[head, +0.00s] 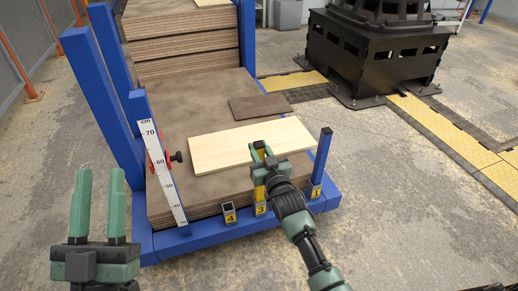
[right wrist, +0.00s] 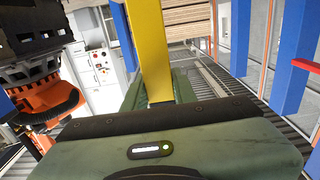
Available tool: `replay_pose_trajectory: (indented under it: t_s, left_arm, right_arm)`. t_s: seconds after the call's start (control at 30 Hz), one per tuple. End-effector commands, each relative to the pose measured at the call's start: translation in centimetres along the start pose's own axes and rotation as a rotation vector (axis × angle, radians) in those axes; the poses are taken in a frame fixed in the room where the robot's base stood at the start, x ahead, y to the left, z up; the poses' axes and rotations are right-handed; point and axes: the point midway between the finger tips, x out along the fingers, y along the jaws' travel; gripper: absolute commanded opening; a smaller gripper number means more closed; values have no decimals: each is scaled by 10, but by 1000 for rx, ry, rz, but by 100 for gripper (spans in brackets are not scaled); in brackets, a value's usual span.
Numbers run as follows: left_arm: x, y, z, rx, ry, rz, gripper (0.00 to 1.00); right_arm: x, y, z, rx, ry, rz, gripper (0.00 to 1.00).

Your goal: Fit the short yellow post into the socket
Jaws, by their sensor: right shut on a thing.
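The short yellow post (head: 259,192) is upright just above or in the socket marked 3 (head: 261,209) on the front blue beam. I cannot tell if its lower end is inside. My right gripper (head: 262,150) is shut on the post, which also shows between its green fingers in the right wrist view (right wrist: 154,55). The arm hides part of the post in the head view. The socket marked 4 (head: 230,212) looks empty. A blue post (head: 322,157) stands at the socket marked 1 (head: 316,191). My left gripper (head: 97,190) is open and empty at the left.
A pale board (head: 220,150) and a smaller dark board (head: 260,106) lie on the brown stack (head: 210,95). A white height scale (head: 162,165) and blue uprights (head: 92,85) stand at the left. A black machine base (head: 375,60) is behind right. Floor is clear at the right.

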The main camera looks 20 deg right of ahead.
Motion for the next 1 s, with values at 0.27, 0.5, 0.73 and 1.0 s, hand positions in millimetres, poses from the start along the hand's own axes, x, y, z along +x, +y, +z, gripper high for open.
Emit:
replay_pose_trajectory:
  t_s: [0.27,0.5,0.73,1.0]
  left_arm:
    - [0,1,-8,-2,41,2,36]
    - [0,2,-14,-3,75,4,36]
    - [-1,3,-20,-6,104,5,36]
    - [-1,3,-21,-7,109,5,36]
  right_arm:
    - [0,0,1,0,3,0,0]
    - [0,0,3,0,3,0,0]
    - [0,0,5,0,3,0,0]
    - [0,0,6,0,2,0,52]
